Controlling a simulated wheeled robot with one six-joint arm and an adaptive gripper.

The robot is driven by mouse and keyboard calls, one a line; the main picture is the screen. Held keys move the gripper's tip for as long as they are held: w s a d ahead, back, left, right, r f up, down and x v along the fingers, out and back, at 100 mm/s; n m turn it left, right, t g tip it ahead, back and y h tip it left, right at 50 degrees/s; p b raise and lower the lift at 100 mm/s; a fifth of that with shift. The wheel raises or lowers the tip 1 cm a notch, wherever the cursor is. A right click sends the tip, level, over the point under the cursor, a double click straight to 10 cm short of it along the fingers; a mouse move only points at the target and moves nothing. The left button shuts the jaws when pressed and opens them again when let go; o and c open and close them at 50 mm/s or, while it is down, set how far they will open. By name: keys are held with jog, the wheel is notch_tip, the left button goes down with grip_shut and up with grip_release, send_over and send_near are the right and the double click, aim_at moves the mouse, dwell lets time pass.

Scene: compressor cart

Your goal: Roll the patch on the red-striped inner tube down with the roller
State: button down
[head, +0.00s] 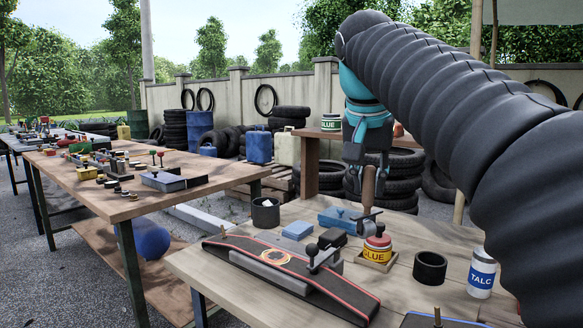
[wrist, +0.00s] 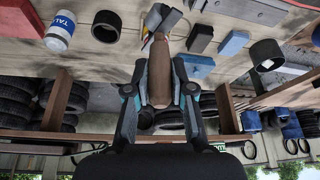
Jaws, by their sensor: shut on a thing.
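The red-striped inner tube (head: 340,293) is black and lies over a grey block at the front of the near bench. An orange-and-pale patch (head: 275,256) sits on its upper face, left of a black-knobbed clamp (head: 322,256). My gripper (head: 367,172) is shut on the brown wooden handle of the roller (head: 369,192), above the bench and to the right of the patch. The handle (wrist: 160,72) also shows between the fingers (wrist: 160,95) in the wrist view. The roller is apart from the patch.
A glue pot (head: 377,250) stands on a wooden tray just below the roller. Black cups (head: 430,268) (head: 265,212), a talc bottle (head: 481,273), a light blue block (head: 298,230) and a blue box (head: 340,219) surround the work area. Another tube (head: 420,321) lies at the front right.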

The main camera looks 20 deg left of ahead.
jog(key=a+n+y+p, duration=0.1)
jog(key=a+n, duration=0.3)
jog(key=a, duration=1)
notch_tip(320, 180, down, 6)
jog(key=b, duration=0.2)
jog(key=shift+f+b, duration=0.25)
jog(key=shift+b, duration=0.1)
jog(key=shift+f, duration=0.35)
